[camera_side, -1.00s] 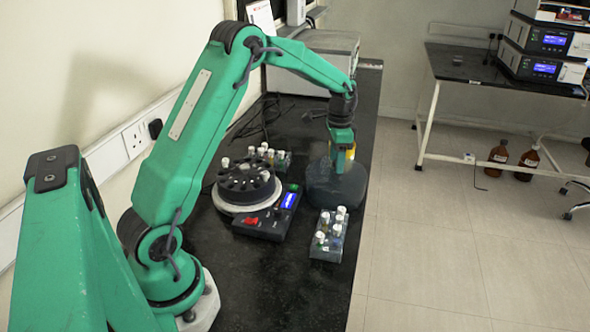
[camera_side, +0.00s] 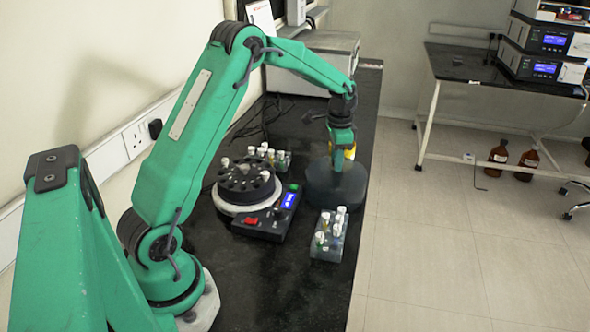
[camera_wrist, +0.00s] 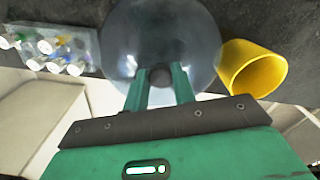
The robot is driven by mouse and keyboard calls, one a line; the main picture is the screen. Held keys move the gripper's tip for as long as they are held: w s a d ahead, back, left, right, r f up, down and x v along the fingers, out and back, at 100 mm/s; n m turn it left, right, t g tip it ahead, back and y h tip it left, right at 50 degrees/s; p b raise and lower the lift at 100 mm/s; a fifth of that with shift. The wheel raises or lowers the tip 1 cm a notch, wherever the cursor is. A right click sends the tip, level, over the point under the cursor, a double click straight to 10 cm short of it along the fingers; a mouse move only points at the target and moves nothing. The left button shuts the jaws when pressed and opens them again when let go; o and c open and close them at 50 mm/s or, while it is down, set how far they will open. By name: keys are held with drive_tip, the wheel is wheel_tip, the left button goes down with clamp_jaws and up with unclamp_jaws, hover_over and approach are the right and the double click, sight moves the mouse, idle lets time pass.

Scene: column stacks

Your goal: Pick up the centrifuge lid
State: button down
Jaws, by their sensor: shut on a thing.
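The centrifuge lid (camera_side: 336,187) is a smoky, see-through dome at the right side of the black bench, to the right of the centrifuge (camera_side: 247,187). It also shows in the wrist view (camera_wrist: 160,35), with a dark round knob (camera_wrist: 160,76) on top. My gripper (camera_side: 341,152) is above the lid, and in the wrist view its two green fingers (camera_wrist: 160,80) are shut on the knob from both sides. Whether the lid touches the bench cannot be told. The centrifuge stands open, its black rotor uncovered, with a few tubes in it.
A clear rack of capped vials (camera_side: 328,235) stands in front of the lid; another rack (camera_side: 272,155) is behind the centrifuge. A yellow cup (camera_side: 350,152) stands close behind the lid, partly hidden by my gripper. The bench's right edge is near. The bench front is clear.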

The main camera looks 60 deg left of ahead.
drive_tip(key=shift+r, duration=0.15)
drive_tip(key=shift+r, duration=0.45)
wheel_tip(320, 180, up, 3)
drive_tip(key=shift+d+r, duration=0.1)
drive_tip(key=shift+r, duration=0.05)
drive_tip(key=s+d+r, duration=0.2)
drive_tip(key=d+r, duration=0.4)
drive_tip(key=d, duration=0.5)
drive_tip(key=shift+s+r, duration=0.3)
drive_tip(key=shift+s, duration=0.05)
